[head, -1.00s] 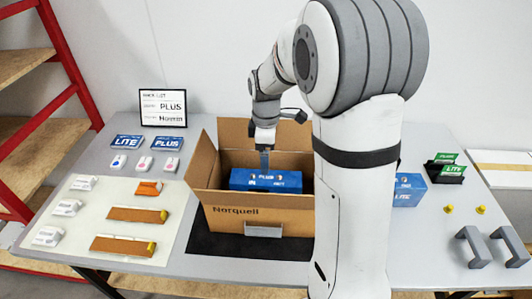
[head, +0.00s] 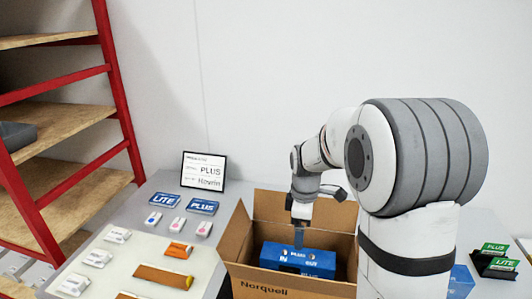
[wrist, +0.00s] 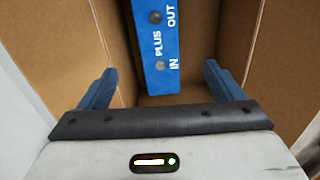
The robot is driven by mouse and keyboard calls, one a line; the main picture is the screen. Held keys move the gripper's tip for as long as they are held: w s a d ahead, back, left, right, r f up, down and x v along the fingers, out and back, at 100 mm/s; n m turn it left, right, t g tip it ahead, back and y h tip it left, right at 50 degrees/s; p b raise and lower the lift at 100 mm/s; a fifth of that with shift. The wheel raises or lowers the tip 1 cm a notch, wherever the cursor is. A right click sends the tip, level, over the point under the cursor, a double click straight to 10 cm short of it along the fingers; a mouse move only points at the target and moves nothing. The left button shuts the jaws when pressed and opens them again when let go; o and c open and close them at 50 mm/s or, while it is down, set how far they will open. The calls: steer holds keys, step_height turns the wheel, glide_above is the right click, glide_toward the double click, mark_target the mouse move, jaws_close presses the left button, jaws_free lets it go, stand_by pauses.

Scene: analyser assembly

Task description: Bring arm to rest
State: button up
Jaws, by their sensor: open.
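My gripper (head: 300,238) points down into the open cardboard box marked Norquell (head: 275,291). Its two blue fingers (wrist: 163,82) stand wide apart in the wrist view, with nothing between the tips. The blue PLUS unit (head: 298,262) lies inside the box, and it also shows in the wrist view (wrist: 158,45) just beyond the fingers, with IN and OUT printed on it. My gripper is above and behind the unit in the head view; I cannot tell whether they touch. My arm hides the right side of the box.
A framed sign (head: 204,171) stands at the back left of the table. LITE (head: 161,201) and PLUS (head: 203,206) cards, small white parts and orange-brown pieces lie left of the box. Another blue unit (head: 461,281) and green cards (head: 495,262) are right of my arm. A red-framed shelf (head: 110,85) stands left.

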steer(key=s+r+m+t, duration=0.1)
steer(key=s+r+m, duration=0.2)
steer(key=s+m, duration=0.4)
steer(key=s+r+m+t, duration=0.2)
steer(key=s+r+m, duration=0.2)
steer(key=s, duration=1)
steer(key=m, duration=0.3)
steer(key=shift+s+r, duration=0.15)
steer(key=shift+r, duration=0.15)
